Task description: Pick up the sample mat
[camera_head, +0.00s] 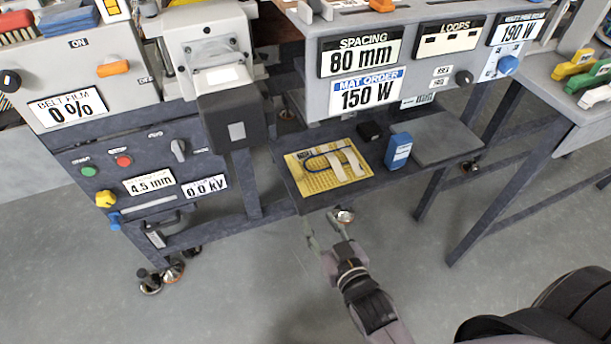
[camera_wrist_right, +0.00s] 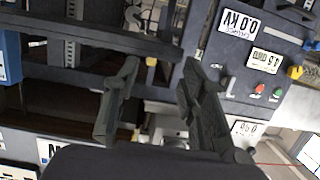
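A yellow sheet with printed lines (camera_head: 306,180), which I take as the sample mat, lies flat on the dark shelf (camera_head: 318,202) below the grey control housing. A dark cable loop and two pale strips (camera_head: 349,160) lie on it. My right gripper (camera_head: 322,219) is in front of the shelf, apart from the sheet, with its fingers spread and nothing between them. In the right wrist view the two dark fingers (camera_wrist_right: 158,80) also stand apart and empty. I cannot clearly make out the sheet in that view. My left gripper is not in view.
A blue box (camera_head: 398,151), a small black block (camera_head: 369,131) and a flat grey slab (camera_head: 445,138) are on the shelf right of the sheet. A control panel (camera_head: 150,175) with knobs stands left. A black machine head (camera_head: 233,118) overhangs nearby. The floor in front is mostly clear.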

